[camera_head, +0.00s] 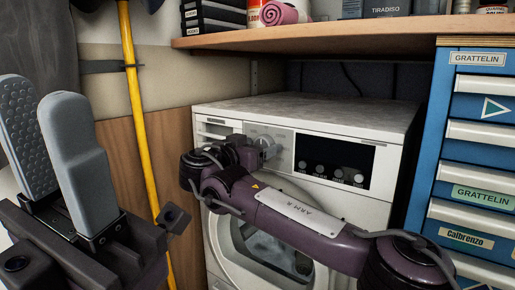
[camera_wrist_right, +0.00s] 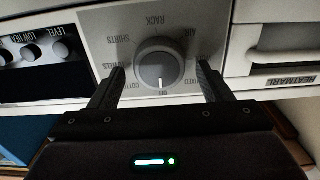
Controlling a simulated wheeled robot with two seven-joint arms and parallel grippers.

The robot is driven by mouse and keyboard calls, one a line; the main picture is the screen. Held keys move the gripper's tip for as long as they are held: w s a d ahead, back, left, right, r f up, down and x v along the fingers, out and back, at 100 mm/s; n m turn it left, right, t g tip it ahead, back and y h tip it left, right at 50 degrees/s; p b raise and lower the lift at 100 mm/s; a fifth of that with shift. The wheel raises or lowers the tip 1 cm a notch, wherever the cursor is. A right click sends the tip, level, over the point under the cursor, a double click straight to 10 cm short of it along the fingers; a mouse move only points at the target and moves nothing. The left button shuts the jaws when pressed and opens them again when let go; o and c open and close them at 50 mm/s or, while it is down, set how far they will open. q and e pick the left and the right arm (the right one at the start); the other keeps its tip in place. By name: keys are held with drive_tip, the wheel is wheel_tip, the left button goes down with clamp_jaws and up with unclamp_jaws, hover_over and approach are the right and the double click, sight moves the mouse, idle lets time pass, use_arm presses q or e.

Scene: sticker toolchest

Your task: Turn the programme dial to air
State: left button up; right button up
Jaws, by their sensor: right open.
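The "air" label (camera_wrist_right: 189,47) appears at the dial's upper right in that view, partly blurred. My right gripper (camera_wrist_right: 160,76) is open, with one finger on each side of the dial and a gap visible on both sides. In the head view the right gripper (camera_head: 265,148) is at the panel and largely covers the dial. My left gripper (camera_head: 38,95) is open and empty at the left.
A black display with several small knobs (camera_head: 333,173) sits right of the dial in the head view. The round door (camera_head: 225,235) is below, partly behind my right arm. A wooden shelf (camera_head: 350,32) overhangs the dryer. A blue drawer chest (camera_head: 447,165) stands right; a yellow pole (camera_head: 143,140) stands left.

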drive_tip(key=c, duration=1)
drive_tip(key=shift+o, duration=0.2)
